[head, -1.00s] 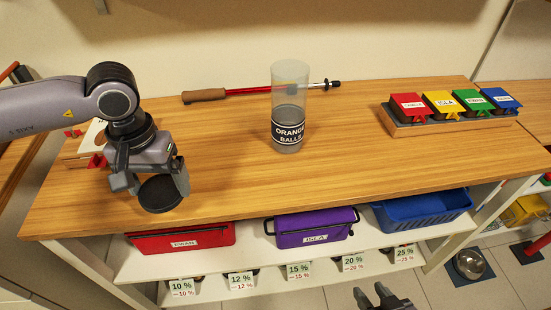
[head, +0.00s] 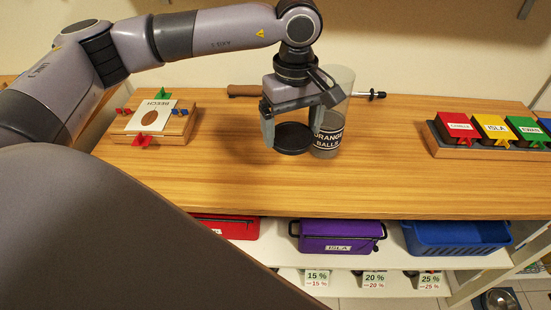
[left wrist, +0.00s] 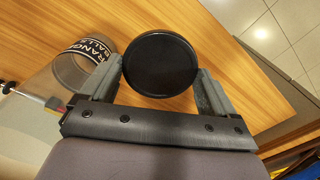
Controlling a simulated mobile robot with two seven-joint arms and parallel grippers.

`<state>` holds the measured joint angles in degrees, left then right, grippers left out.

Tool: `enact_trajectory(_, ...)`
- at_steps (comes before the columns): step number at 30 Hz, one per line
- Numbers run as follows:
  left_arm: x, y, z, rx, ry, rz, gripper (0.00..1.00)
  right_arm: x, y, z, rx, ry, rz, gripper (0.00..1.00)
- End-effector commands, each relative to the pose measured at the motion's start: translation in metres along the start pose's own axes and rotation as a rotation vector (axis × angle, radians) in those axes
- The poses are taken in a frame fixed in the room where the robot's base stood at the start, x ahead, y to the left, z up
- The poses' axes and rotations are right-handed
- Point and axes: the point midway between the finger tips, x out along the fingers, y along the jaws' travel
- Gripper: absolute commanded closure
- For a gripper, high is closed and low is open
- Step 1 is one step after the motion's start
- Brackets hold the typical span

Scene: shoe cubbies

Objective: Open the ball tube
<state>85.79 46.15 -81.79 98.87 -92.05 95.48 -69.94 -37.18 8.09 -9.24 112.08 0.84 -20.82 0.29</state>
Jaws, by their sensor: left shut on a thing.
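The ball tube (head: 330,143) is a clear cylinder with a black label reading "ORANGE BALLS". It stands upright on the wooden bench top, with no lid on its top, and also shows at the left of the left wrist view (left wrist: 72,68). My left gripper (head: 292,139) is shut on a round black lid (left wrist: 160,64). The lid also shows in the head view (head: 293,138), apart from the tube, held in front of it and to its left. The gripper hides part of the tube. My right gripper is not in view.
A wooden block with a card reading "BEECH" (head: 152,116) sits at left. Colored lidded boxes on a rack (head: 491,152) stand at right. Red, purple (head: 338,236) and blue bins are on the shelf below.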

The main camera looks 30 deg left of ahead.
Motion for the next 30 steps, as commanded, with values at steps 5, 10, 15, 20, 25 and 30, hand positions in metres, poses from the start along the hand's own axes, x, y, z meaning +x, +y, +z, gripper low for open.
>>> enact_trajectory(5, -0.021, 0.003, -0.015, -0.396, -0.001, 0.002, 0.47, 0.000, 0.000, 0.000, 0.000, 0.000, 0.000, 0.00)
enact_trajectory(10, -0.039, 0.002, -0.028, -0.770, 0.000, 0.001, 0.47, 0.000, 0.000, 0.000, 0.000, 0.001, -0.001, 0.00)
enact_trajectory(15, -0.056, -0.001, -0.041, -1.140, 0.000, 0.001, 0.47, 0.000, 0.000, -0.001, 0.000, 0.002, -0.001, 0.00)
enact_trajectory(20, -0.071, -0.005, -0.052, -1.473, 0.000, 0.001, 0.47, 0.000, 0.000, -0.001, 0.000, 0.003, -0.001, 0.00)
enact_trajectory(25, -0.083, -0.009, -0.060, -1.740, 0.000, 0.001, 0.47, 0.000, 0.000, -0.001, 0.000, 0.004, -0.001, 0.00)
enact_trajectory(30, -0.087, -0.012, -0.064, -1.875, 0.001, 0.001, 0.47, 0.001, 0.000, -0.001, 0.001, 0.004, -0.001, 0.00)
